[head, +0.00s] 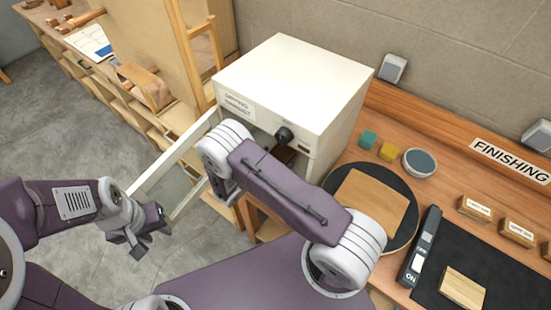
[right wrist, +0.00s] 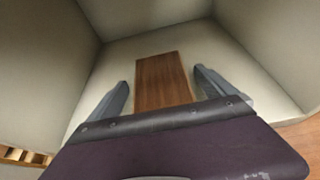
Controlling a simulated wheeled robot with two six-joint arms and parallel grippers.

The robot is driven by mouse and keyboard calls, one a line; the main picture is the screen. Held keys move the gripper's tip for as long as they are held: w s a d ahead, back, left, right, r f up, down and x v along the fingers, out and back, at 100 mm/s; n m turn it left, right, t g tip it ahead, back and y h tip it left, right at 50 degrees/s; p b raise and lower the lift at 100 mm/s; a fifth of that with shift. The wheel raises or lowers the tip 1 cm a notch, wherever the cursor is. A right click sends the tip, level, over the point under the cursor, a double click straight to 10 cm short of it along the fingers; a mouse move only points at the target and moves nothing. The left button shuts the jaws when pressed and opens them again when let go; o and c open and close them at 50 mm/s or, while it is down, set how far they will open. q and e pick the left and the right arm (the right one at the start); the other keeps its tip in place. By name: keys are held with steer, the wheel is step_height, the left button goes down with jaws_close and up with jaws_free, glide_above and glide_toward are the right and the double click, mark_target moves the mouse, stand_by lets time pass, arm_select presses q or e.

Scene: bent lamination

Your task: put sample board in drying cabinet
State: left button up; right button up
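The white drying cabinet (head: 295,85) stands at the back centre with its door (head: 170,160) swung open to the left. A brown wooden board (right wrist: 163,82), which looks like the sample board, lies flat on the pale cabinet floor in the right wrist view. My right arm reaches into the cabinet, and its gripper is hidden in the head view. In the right wrist view my right gripper (right wrist: 163,90) is open, its fingers on either side of the board with gaps at both edges. My left gripper (head: 148,243) is near the door's lower end; its opening is unclear.
Right of the cabinet, a wooden bench holds a round black plate (head: 410,190) with a lighter square board (head: 368,204), a round tin (head: 419,163), a switch bar (head: 420,250) and a dark mat (head: 510,275) with a block (head: 462,288). Shelving (head: 115,85) stands at left.

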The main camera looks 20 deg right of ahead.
steer(key=shift+r, duration=0.15)
steer(key=shift+a, duration=0.25)
steer(key=b+v, duration=0.2)
steer(key=v, duration=0.8)
steer(key=shift+s+a+r, duration=0.1)
steer(key=shift+a, duration=0.1)
steer(key=shift+s+a+r, duration=0.25)
steer(key=shift+s+a, duration=0.1)
steer(key=shift+a, duration=0.05)
